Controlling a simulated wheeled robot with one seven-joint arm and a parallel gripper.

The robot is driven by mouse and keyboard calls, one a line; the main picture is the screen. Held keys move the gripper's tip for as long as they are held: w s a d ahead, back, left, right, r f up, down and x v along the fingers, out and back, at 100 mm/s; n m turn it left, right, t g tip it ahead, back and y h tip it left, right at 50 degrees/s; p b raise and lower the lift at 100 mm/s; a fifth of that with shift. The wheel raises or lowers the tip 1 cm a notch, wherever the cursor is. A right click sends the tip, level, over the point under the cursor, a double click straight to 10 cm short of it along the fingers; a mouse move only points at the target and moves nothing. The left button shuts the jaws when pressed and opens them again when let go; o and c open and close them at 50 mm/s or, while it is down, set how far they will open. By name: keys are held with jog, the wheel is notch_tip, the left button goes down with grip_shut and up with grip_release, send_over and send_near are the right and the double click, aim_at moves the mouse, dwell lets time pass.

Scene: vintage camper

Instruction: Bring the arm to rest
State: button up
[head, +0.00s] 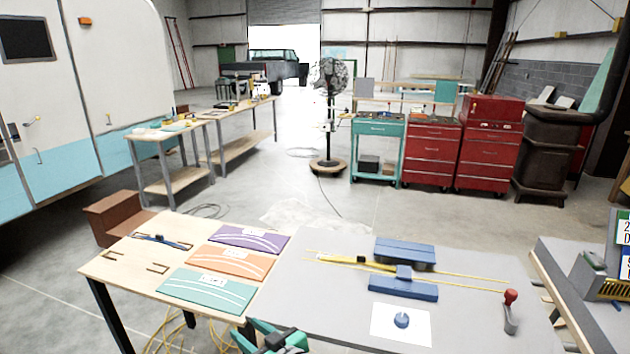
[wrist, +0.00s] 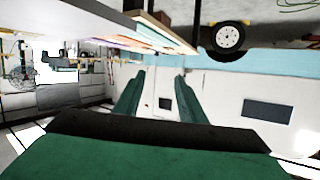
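My gripper (wrist: 157,90) shows in the wrist view as two green fingers standing well apart, with nothing between them. Behind them are the pale camper wall and a dark window. The wrist picture is turned over, with the table's edge (wrist: 150,32) along the top, apart from the fingers. In the head view only a green and black part of my arm shows at the bottom edge, low in front of the table. The fingertips cannot be made out there.
The grey and wood table (head: 278,290) bears purple, orange and teal folders (head: 207,290), blue blocks (head: 403,288), yellow rods, a white sheet (head: 385,320) and a red-topped stamp (head: 510,312). Another bench (head: 570,300) stands at right. Open floor lies beyond, before the tool cabinets (head: 430,150).

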jog(key=s+d+f+m+t+h, duration=0.35)
jog(key=s+f+m, duration=0.3)
jog(key=s, duration=0.35)
jog(key=s+d+f+m+t+h, duration=0.2)
jog(key=s+f+m+h, duration=0.3)
jog(key=s+f, duration=0.4)
jog(key=s+d+r+n+h, duration=0.1)
jog(key=s+d, duration=0.4)
jog(key=s, duration=0.7)
jog(key=s+d+r+n+h, duration=0.1)
jog(key=s+d, duration=0.4)
jog(key=s, duration=0.7)
jog(key=shift+r+n, duration=0.65)
jog(key=shift+r, duration=0.3)
